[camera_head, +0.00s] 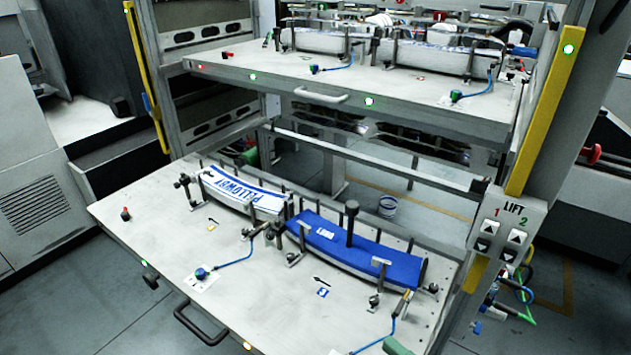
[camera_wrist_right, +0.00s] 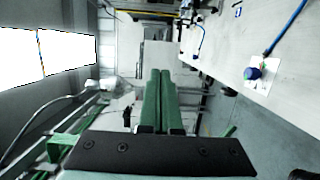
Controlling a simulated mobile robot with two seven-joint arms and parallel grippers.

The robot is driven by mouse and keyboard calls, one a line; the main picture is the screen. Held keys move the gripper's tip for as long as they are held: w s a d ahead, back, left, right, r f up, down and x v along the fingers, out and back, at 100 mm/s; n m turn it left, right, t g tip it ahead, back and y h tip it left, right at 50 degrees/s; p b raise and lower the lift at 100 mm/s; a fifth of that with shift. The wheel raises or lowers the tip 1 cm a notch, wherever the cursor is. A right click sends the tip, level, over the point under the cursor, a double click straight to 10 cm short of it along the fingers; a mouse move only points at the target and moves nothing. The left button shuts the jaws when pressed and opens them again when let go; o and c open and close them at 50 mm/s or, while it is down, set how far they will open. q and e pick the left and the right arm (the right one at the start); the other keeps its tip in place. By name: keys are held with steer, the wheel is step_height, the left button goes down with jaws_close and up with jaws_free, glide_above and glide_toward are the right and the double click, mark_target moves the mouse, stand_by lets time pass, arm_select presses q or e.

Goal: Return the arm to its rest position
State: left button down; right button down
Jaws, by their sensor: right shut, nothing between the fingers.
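In the head view, only a small green part of my right gripper (camera_head: 397,346) shows at the bottom edge, by the front right corner of the lower shelf (camera_head: 180,255). In the right wrist view my right gripper (camera_wrist_right: 161,75) shows its two green fingers pressed together with nothing between them. A white shelf surface with a blue-green knob (camera_wrist_right: 253,73) lies to the right of the fingers there, apart from them. My left gripper is in neither view.
The upper shelf (camera_head: 340,93) overhangs behind. A yellow-edged upright and a lift button panel (camera_head: 506,230) stand at right. Grey floor is open at lower left.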

steer(key=w+d+f+m+h, duration=0.2)
steer(key=d+f+m+h, duration=0.4)
steer(key=d+f+m, duration=0.35)
steer(key=s+d+f+m+g+h, duration=0.25)
steer(key=s+f+m, duration=0.2)
steer(key=f, duration=0.35)
steer(key=s+d+f+m+g+h, duration=0.25)
steer(key=s+d+f+m, duration=0.2)
steer(key=f, duration=0.45)
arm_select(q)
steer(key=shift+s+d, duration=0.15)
arm_select(e)
steer(key=w+a+m+t+y, duration=0.1)
steer(key=a+m, duration=0.5)
steer(key=a, duration=0.5)
steer(key=shift+a+r, duration=0.35)
steer(key=c, duration=1.6)
jaws_free()
